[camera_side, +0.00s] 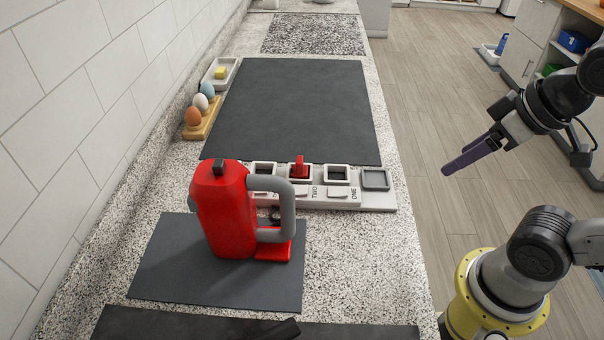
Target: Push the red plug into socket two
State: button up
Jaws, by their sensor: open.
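The red plug (299,168) stands upright at the opening of a socket in the pale power strip (385,202) on the counter. The sideways label TWO is just to the right of that socket's switch. The plug's upper part sticks up above the rim; how deep it sits cannot be told. The socket to its right (337,173), by the label ONE, is empty. My gripper (456,164) is open and empty, in the air right of the counter, well apart from the plug. Its purple fingers point left and down.
A large red appliance with a grey handle (228,212) stands on a dark mat (160,265) and hides the strip's left end. A dark mat (300,100) lies behind the strip. An egg holder (203,122) and a tray with a yellow block (220,72) stand by the wall.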

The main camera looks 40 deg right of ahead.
jog(key=shift+c, duration=1.1)
jog(key=w+a+r+n+g, duration=0.1)
jog(key=w+a+r+n, duration=0.2)
jog(key=w+r+n, duration=0.55)
jog(key=g+y, duration=0.1)
jog(key=g, duration=0.3)
send_over(300, 160)
jog(key=s+d, duration=0.1)
notch_tip(300, 160, down, 8)
jog(key=shift+n, duration=0.25)
jog(key=f, duration=0.9)
jog(key=w+a+f, duration=0.1)
jog(key=f, duration=0.3)
jog(key=shift+f, duration=0.2)
